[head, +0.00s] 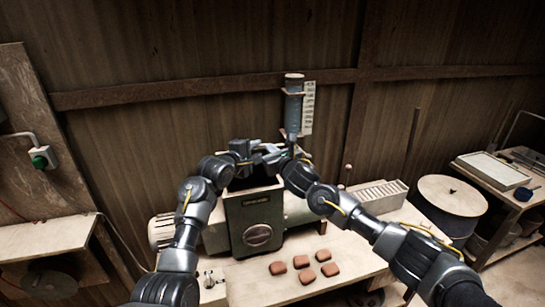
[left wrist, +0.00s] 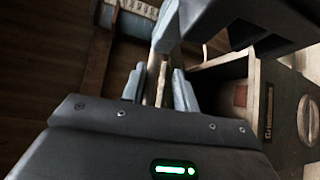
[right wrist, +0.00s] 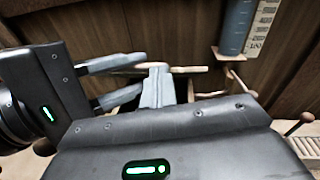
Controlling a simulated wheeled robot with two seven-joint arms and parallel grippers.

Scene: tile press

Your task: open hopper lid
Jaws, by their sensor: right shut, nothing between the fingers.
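The green hopper (head: 254,215) stands on the bench in the middle of the head view, with a label and a round knob on its front. Its top looks dark and at least partly uncovered; the left wrist view shows some of its inside (left wrist: 238,97). My left gripper (head: 256,151) is above the hopper's back, fingers apart. A thin tan edge (left wrist: 154,82), possibly the lid, shows between those fingers; I cannot tell whether they touch it. My right gripper (head: 284,154) is shut and empty beside the left one. The lid is mostly hidden by the grippers.
Several reddish-brown tiles (head: 303,262) lie on the bench in front of the hopper. A blue cylinder (head: 293,108) with a scale stands on the wall behind. A ribbed pale block (head: 378,195) and a drum (head: 452,205) are to the right.

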